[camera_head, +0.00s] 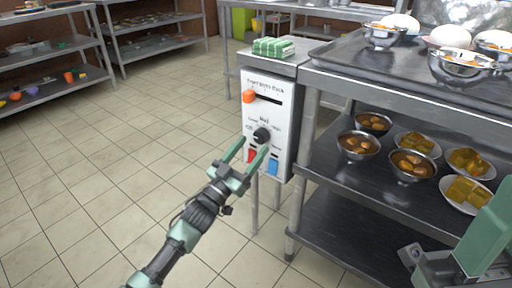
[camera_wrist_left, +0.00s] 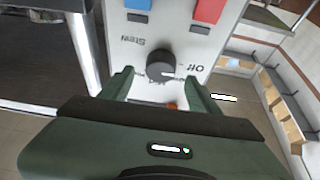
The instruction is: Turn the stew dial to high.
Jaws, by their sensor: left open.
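The stew dial is a round black knob (camera_head: 262,135) on the front of a white control panel (camera_head: 283,119). It also shows in the left wrist view (camera_wrist_left: 161,64), with the words "Stew" and "Off" printed upside down on either side. A pale mark sits on the knob's lower right there; its exact setting is hard to read. My left gripper (camera_head: 250,152) is open in front of the dial. In the left wrist view its fingers (camera_wrist_left: 160,88) lie either side of the knob, with gaps; I cannot tell contact.
An orange slider knob (camera_head: 249,96) is above the dial; a red switch (camera_head: 252,155) and a blue switch (camera_head: 273,165) are below. A green bundle (camera_head: 273,47) lies on top. A metal rack (camera_head: 400,100) with bowls and plates stands right. The tiled floor (camera_head: 110,170) at left is clear.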

